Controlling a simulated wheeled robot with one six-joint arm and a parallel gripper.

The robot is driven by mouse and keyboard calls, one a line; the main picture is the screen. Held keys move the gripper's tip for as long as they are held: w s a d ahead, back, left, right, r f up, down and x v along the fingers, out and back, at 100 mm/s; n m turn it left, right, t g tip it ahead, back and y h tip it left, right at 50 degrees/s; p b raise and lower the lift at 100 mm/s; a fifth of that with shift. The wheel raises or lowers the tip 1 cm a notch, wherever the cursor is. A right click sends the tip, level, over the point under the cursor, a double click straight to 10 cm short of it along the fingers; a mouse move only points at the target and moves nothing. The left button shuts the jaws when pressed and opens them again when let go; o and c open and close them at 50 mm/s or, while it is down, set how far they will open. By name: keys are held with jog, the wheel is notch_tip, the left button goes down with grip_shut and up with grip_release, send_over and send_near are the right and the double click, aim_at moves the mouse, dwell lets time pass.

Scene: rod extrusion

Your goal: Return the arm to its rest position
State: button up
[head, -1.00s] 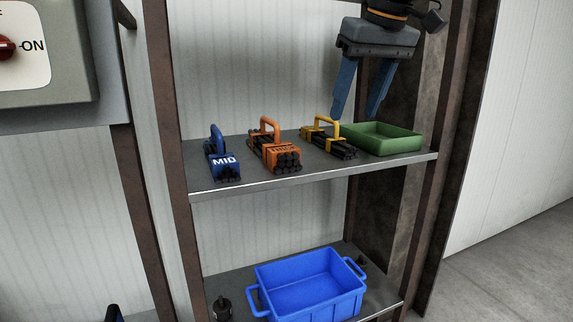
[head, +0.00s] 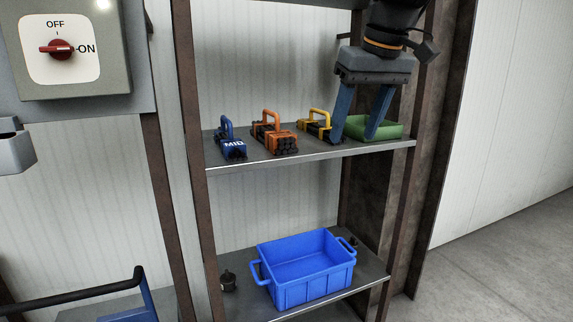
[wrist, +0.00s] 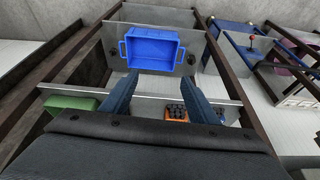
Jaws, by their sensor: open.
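My gripper (head: 357,137) is open and empty in the head view, fingers pointing down in front of the upper shelf's right part. Its fingers overlap the green tray (head: 389,127) and the right end of the yellow-handled rod bundle (head: 318,123) in the picture; I see no contact. In the wrist view my gripper (wrist: 160,80) shows both fingers spread with nothing between them.
The upper shelf (head: 310,155) also holds an orange rod carrier (head: 276,138) and a blue MID carrier (head: 232,146). A blue crate (head: 305,268) stands on the lower shelf. Rusty posts frame the rack. A switch box (head: 70,48) is at left.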

jog(key=s+d+f+m+g, duration=0.1)
jog(key=s+f, duration=0.4)
jog(key=f, duration=0.6)
jog(key=s+d+f+m+g+h, duration=0.1)
jog(key=s+d+f, duration=0.2)
jog(key=f, duration=0.8)
jog(key=s+d+f+m+g, duration=0.1)
jog(key=s+d+f+m, duration=0.1)
jog(key=s+f, duration=0.5)
notch_tip(320, 180, down, 4)
jog(key=shift+s+f+h, duration=0.25)
jog(key=shift+h, duration=0.05)
